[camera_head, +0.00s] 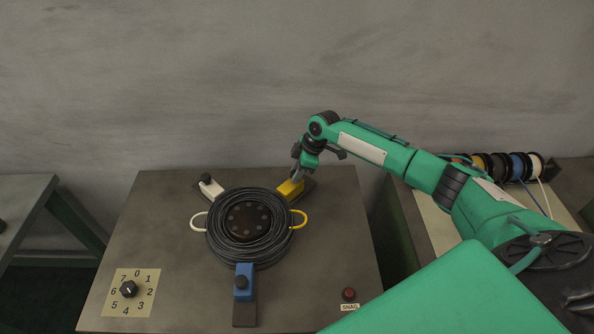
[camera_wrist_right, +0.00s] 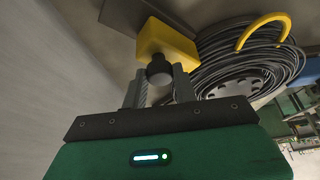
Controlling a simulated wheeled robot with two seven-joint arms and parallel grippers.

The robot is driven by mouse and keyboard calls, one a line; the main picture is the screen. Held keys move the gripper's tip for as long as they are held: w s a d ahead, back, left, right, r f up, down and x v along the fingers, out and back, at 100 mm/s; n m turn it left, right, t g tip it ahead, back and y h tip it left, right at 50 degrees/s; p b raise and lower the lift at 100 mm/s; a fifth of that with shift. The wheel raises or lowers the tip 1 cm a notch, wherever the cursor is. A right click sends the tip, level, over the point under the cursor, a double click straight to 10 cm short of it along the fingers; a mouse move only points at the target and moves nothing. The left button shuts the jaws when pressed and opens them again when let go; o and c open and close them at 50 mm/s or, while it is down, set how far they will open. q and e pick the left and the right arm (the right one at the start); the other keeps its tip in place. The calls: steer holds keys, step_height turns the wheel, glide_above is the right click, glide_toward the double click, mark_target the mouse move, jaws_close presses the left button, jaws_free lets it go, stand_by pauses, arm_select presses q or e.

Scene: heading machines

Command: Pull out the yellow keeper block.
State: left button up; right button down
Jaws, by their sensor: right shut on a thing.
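The yellow keeper block (camera_head: 290,188) sits at the upper right edge of a coil of black cable (camera_head: 248,256) on the table. It also shows in the right wrist view (camera_wrist_right: 168,38), with a dark round knob (camera_wrist_right: 159,70) on its near side. My right gripper (camera_head: 299,168) reaches in from the right. In the right wrist view its two fingers (camera_wrist_right: 160,88) are shut on the knob of the yellow block. The block's contact with the coil is partly hidden in the head view. My left gripper is not in view.
A white block (camera_head: 209,187) and a blue block (camera_head: 243,279) also stand around the coil. A numbered dial (camera_head: 128,289) is at front left and a red button (camera_head: 348,294) at front right. Several cable spools (camera_head: 515,167) stand at the right.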

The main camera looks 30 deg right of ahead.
steer(key=d+b, duration=0.1)
steer(key=w+d, duration=0.1)
steer(key=d, duration=0.1)
steer(key=d+b, duration=0.1)
steer(key=shift+w+d+f+b, duration=0.15)
steer(key=shift+w+d+b, duration=0.05)
steer(key=shift+w+b, duration=0.1)
steer(key=shift+w+d, duration=0.1)
steer(key=shift+d, duration=0.25)
steer(key=shift+r, duration=0.2)
steer(key=c, duration=1.5)
jaws_free()
steer(key=o, duration=0.4)
steer(key=shift+d, duration=0.1)
steer(key=shift+c, duration=0.2)
steer(key=shift+o, duration=0.2)
